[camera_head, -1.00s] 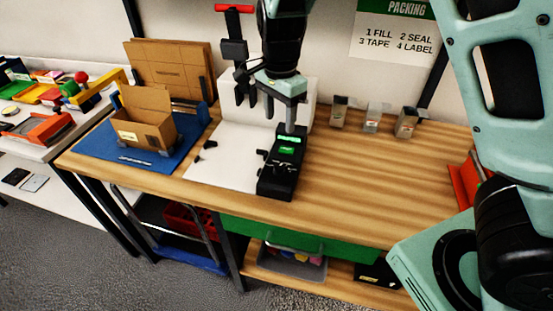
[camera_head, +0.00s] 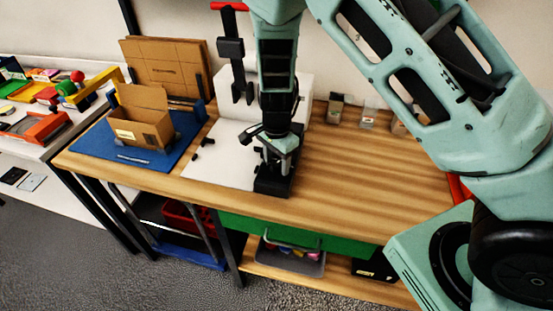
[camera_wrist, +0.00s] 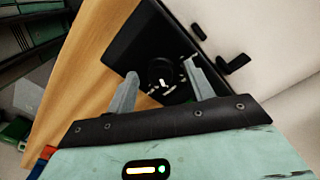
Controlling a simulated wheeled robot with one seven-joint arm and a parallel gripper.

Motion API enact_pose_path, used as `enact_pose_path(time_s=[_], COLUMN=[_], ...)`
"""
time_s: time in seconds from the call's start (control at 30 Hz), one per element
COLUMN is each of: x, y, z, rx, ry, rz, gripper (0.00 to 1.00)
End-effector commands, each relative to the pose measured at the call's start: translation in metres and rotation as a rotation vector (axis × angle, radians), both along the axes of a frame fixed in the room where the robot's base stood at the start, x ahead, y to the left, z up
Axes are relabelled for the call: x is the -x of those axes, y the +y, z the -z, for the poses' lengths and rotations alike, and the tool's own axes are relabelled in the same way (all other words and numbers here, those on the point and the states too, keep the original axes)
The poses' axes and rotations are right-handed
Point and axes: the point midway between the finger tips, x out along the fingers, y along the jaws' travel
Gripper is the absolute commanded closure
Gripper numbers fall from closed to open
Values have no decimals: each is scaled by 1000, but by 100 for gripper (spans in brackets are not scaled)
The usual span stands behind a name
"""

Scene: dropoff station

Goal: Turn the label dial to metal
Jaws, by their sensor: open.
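The black label device (camera_head: 272,187) stands near the front edge of the wooden bench, with my arm over it in the head view. In the wrist view its dark body (camera_wrist: 128,47) bears a round black dial (camera_wrist: 160,73) with a white mark. Small white labels surround the dial; they are too small to read, so the setting cannot be told. My gripper (camera_wrist: 161,74) is open, its two grey fingers on either side of the dial in that view. Contact cannot be told. In the head view my gripper (camera_head: 274,158) hides the dial and the green display.
An open cardboard box (camera_head: 140,122) stands on a blue mat (camera_head: 185,135) at the left. A white panel (camera_head: 230,170) with small black pieces lies beside the device. Small metal holders (camera_head: 368,115) stand at the back. The bench top (camera_head: 345,180) at right is clear.

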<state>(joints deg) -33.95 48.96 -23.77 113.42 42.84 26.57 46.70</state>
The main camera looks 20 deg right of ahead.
Motion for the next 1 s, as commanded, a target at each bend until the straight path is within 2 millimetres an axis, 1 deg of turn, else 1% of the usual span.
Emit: enact_pose_path(time_s=[0.2, 0.23, 0.27, 0.3, 0.37, 0.4, 0.73, 0.87, 1.0], x=[0, 0, 0, 0, 0, 0, 0, 0, -1], y=[0, 0, 0, 0, 0, 0, 0, 0, 0], z=[0, 0, 0, 0, 0, 0, 0, 0, 0], rx=[0, 0, 0, 0, 0, 0, -1, -2, -2], ry=[0, 0, 0, 0, 0, 0, 1, 1, 0], rz=[0, 0, 0, 0, 0, 0, -37, -97, -196], gripper=[48, 53, 62, 73, 89, 92, 92, 92, 92])
